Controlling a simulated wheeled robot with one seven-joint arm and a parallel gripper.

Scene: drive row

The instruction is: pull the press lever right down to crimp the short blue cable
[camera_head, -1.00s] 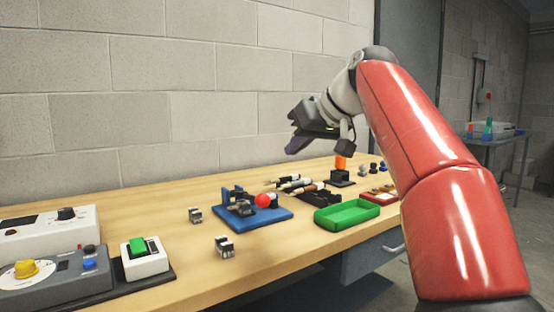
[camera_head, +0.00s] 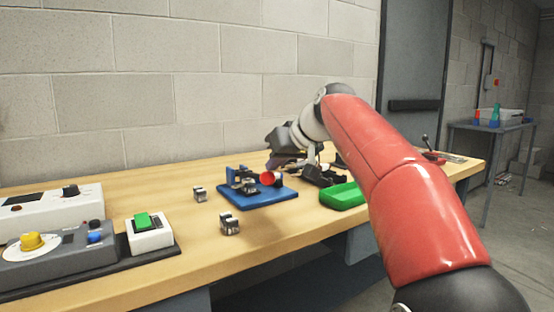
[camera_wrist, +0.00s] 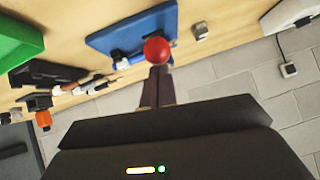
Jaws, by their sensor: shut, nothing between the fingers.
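The press stands on a blue base plate (camera_head: 262,199) on the wooden bench. Its lever ends in a red ball knob (camera_head: 267,178). In the wrist view the red knob (camera_wrist: 157,50) shows just beyond my fingertips, with the blue base (camera_wrist: 118,33) behind it. My gripper (camera_wrist: 158,75) is shut and empty, its fingers together. In the head view my gripper (camera_head: 282,163) is above and behind the knob; I cannot tell whether it touches it.
A green tray (camera_head: 343,195) stands right of the press. Small metal blocks (camera_head: 229,224) stand in front and to the left (camera_head: 200,194). Control boxes (camera_head: 65,245) and a green-button switch (camera_head: 146,230) fill the left end. The wall runs behind the bench.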

